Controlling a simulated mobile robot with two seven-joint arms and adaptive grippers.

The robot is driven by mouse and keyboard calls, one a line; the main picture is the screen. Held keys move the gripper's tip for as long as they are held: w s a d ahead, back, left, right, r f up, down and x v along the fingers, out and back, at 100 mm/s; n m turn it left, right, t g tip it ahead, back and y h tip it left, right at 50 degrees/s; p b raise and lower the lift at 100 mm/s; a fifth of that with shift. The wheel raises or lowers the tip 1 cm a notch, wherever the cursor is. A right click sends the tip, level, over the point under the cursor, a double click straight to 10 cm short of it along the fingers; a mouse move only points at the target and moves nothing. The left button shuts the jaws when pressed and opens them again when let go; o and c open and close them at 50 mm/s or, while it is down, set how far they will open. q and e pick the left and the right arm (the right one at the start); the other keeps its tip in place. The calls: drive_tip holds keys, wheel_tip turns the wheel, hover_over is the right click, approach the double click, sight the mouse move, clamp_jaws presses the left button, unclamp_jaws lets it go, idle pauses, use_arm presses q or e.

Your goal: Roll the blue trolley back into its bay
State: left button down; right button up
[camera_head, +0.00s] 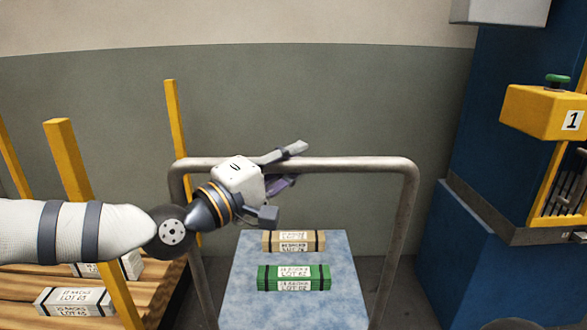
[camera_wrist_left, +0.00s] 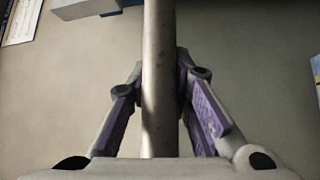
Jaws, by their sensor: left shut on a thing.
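The trolley (camera_head: 240,300) has a blue mottled deck and a grey tubular push handle (camera_head: 350,164), standing in the middle of the head view. A tan bundle (camera_head: 293,241) and a green bundle (camera_head: 294,278) of labelled sacks lie on its deck. My left gripper (camera_head: 286,166) is shut on the handle's top bar, left of its middle. In the left wrist view the bar (camera_wrist_left: 158,90) runs between the two purple-padded fingers. My right gripper is not in view. I cannot make out which space is the bay; the trolley's wheels are hidden.
At left is a slatted wooden platform (camera_head: 20,284) with yellow posts (camera_head: 174,130) and pale labelled bundles (camera_head: 75,301). At right stands a blue machine (camera_head: 480,250) with a yellow box (camera_head: 545,112) marked 1. A grey wall (camera_head: 330,110) is behind the trolley.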

use_arm(q)
drive_tip(key=c, duration=1.5)
unclamp_jaws()
drive_tip(key=shift+f, duration=0.55)
drive_tip(key=shift+o, duration=0.4)
drive_tip(key=shift+r, duration=0.15)
drive_tip(key=v, duration=1.2)
drive_tip(key=shift+a, duration=0.1)
